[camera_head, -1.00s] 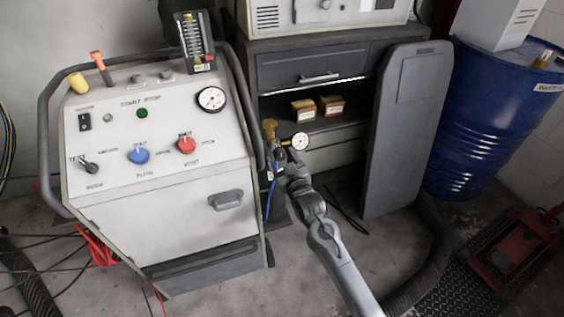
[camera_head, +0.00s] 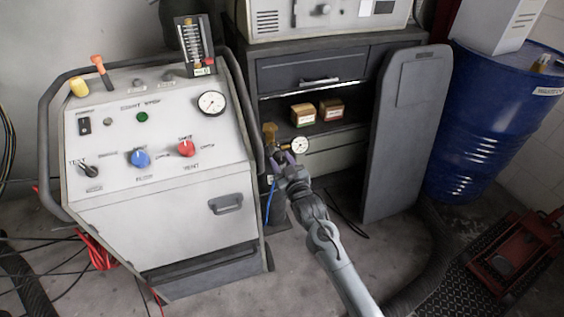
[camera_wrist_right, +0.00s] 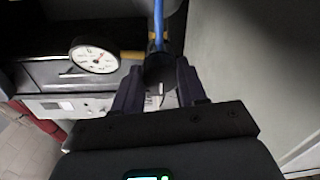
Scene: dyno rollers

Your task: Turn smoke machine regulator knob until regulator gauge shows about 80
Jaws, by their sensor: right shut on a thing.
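The smoke machine (camera_head: 170,215) is a light grey console at the left of the head view. The small round regulator gauge (camera_head: 299,145) stands off its right side, beside a brass fitting (camera_head: 270,132). My right gripper (camera_head: 283,160) is at the regulator, just below and left of the gauge. In the right wrist view its fingers (camera_wrist_right: 160,85) are shut on the dark round regulator knob (camera_wrist_right: 160,68). My left gripper is not in view.
A blue hose (camera_wrist_right: 158,25) runs at the regulator. A dark cabinet (camera_head: 310,70) with two small boxes (camera_head: 318,112) stands behind. A grey panel (camera_head: 405,130) leans at the right, near a blue drum (camera_head: 490,120). The larger console gauge (camera_head: 211,103) is separate.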

